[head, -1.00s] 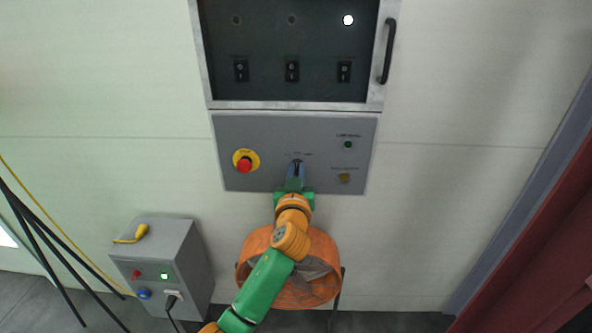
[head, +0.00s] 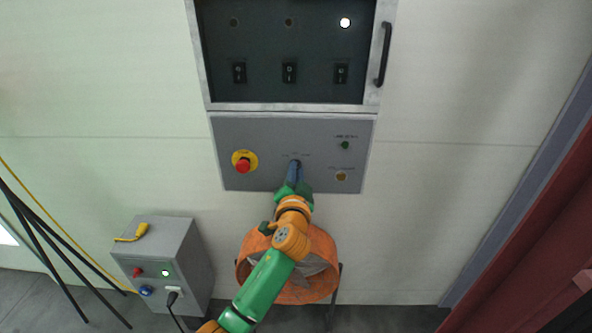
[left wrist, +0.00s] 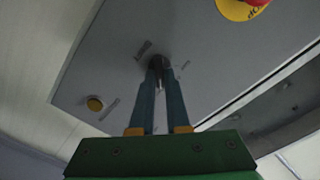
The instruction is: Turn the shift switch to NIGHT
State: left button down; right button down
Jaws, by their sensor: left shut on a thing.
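The shift switch (left wrist: 156,63) is a small dark knob on the grey control panel (head: 228,130). In the left wrist view its tip shows between my fingers; the fingers hide most of it in the head view. My left gripper (head: 296,166) reaches up to the panel from below and is shut on the switch; its blue fingers also show in the left wrist view (left wrist: 158,72). The labels around the switch are too small to read. My right gripper is not in view.
A red emergency stop on a yellow ring (head: 243,164) sits left of the switch. A green button (head: 345,145) and a brass-coloured round part (head: 341,176) are to its right. Above is a dark glazed cabinet (head: 290,45) with a handle.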

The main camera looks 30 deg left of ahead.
pick_arm(q)
jog(key=shift+f+m, duration=0.35)
jog(key=shift+m, duration=0.05)
jog(key=c, duration=0.9)
grip_release()
jog(key=shift+r, duration=0.2)
jog(key=shift+s+d, duration=0.1)
jog(key=b+v, duration=0.1)
jog(key=v, duration=0.6)
